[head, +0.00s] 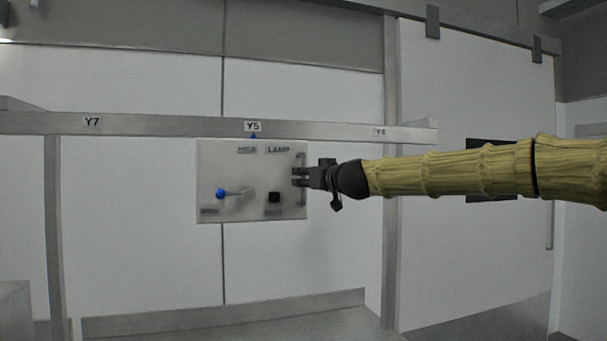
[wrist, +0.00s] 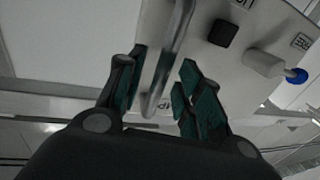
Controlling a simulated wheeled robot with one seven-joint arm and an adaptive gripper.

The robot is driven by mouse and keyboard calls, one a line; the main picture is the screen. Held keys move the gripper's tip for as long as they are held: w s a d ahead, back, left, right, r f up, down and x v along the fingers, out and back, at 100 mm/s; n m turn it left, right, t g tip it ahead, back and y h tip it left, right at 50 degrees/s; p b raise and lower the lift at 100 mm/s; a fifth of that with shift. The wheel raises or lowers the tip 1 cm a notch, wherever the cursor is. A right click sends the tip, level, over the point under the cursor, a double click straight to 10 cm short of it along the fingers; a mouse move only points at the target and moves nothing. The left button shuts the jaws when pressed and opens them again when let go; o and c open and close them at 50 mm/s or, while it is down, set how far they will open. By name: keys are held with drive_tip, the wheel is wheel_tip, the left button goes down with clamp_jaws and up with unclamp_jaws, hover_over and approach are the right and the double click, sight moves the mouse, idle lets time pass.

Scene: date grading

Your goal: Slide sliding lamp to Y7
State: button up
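The sliding lamp is a pale grey panel (head: 240,172) marked LAMP, hanging below a long metal rail (head: 180,126). A small blue pointer (head: 254,136) on its top edge is at the Y5 label (head: 253,126). The Y7 label (head: 92,121) is farther left on the rail. An upright metal handle (head: 302,190) runs along the panel's right edge. My gripper (head: 299,176) is at this handle. In the wrist view the handle (wrist: 166,70) passes between the two fingers (wrist: 158,88), with gaps visible, so the gripper looks open around it.
A blue-tipped lever (head: 221,194) and a black square button (head: 274,197) sit on the panel. The Y4 label (head: 380,131) is right of the panel. The rail is clear leftward to Y7. A vertical post (head: 54,230) stands below the rail at left.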

drive_tip(key=shift+x, duration=0.75)
clamp_jaws()
